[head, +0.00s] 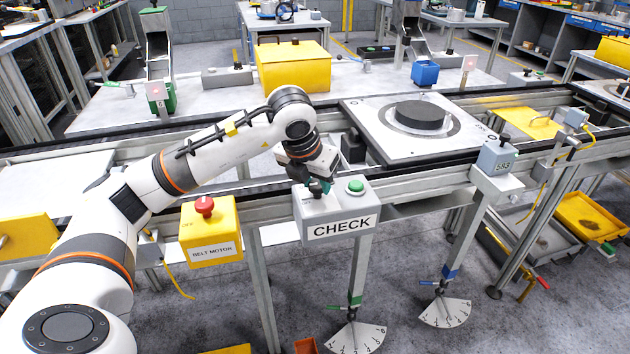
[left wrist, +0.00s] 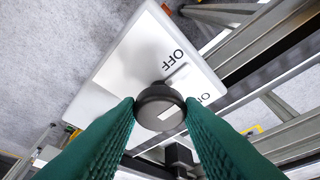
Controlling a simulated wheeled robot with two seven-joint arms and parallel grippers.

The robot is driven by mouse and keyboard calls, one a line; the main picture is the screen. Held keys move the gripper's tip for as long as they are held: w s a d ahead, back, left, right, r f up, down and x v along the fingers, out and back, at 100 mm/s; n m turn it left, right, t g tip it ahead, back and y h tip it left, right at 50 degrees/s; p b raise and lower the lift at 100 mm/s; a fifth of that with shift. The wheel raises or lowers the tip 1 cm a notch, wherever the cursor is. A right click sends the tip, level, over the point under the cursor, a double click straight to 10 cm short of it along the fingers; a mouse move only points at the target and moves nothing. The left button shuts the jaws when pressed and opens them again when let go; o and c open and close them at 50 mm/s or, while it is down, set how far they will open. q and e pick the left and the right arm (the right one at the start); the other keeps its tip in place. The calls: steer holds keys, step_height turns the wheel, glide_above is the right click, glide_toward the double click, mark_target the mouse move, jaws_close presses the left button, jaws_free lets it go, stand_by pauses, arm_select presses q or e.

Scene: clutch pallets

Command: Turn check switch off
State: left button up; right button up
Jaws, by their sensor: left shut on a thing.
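The grey CHECK box (head: 345,206) is mounted at the front of the conveyor, with a green button on its top at right. In the left wrist view its pale top (left wrist: 130,60) carries the labels OFF and ON. The mark seems nearer the ON label, but I cannot be sure of the setting. My left gripper (head: 317,187) reaches down onto the box's left part; its green fingers (left wrist: 160,112) are shut on the knob. My right gripper is not in view.
A yellow BELT MOTOR box (head: 211,232) with a red button stands left of the CHECK box. A pallet (head: 375,135) with a black disc lies on the conveyor behind. A grey 583 box (head: 497,158) is at right. Dial gauges hang below.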

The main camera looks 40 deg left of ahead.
arm_select(q)
steer(key=shift+r, duration=0.1)
stand_by(0.3)
steer(key=o, duration=1)
steer(key=shift+c, duration=0.2)
steer(key=v, duration=1.2)
